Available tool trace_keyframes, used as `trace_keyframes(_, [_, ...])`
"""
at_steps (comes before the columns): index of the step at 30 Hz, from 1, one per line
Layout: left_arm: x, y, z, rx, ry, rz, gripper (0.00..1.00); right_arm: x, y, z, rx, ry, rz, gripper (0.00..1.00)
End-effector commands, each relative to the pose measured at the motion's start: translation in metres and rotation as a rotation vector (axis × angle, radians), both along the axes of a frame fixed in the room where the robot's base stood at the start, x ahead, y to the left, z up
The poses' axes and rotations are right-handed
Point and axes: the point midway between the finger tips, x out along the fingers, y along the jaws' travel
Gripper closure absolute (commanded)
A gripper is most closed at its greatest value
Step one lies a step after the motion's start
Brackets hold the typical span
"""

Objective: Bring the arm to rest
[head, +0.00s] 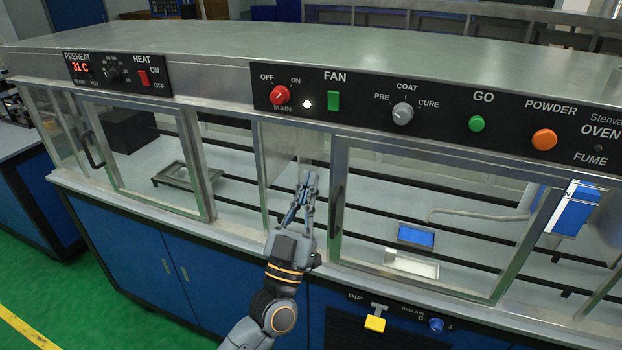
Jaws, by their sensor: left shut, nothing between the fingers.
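My right gripper is not in view.
The control panel (440,108) above has a red main knob (280,95), a green fan switch (333,101) and other buttons. A yellow dip lever (375,323) and blue knob (436,325) stick out below. Inside are a blue tray (416,236) and dark frame (186,177).

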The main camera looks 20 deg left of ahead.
Motion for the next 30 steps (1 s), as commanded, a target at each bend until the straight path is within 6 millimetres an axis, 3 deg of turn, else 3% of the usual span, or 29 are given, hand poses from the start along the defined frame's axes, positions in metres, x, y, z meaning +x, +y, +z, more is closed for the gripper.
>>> trace_keyframes(3, [0.000,0.000,0.000,0.000,0.000,0.000,1.00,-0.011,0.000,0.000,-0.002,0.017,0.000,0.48])
trace_keyframes(12, [0.000,0.000,0.000,0.001,0.001,0.001,1.00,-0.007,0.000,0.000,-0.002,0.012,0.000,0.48])
trace_keyframes(16, [0.008,-0.002,-0.021,0.018,0.046,-0.004,1.00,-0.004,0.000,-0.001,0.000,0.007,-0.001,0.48])
trace_keyframes(20, [0.026,-0.007,-0.084,0.065,0.185,-0.018,1.00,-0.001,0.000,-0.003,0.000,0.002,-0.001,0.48])
trace_keyframes(25, [0.040,-0.011,-0.195,0.134,0.427,-0.046,1.00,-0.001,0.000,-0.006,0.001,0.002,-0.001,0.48])
trace_keyframes(30, [0.030,-0.010,-0.311,0.183,0.678,-0.074,1.00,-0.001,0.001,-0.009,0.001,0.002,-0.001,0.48])
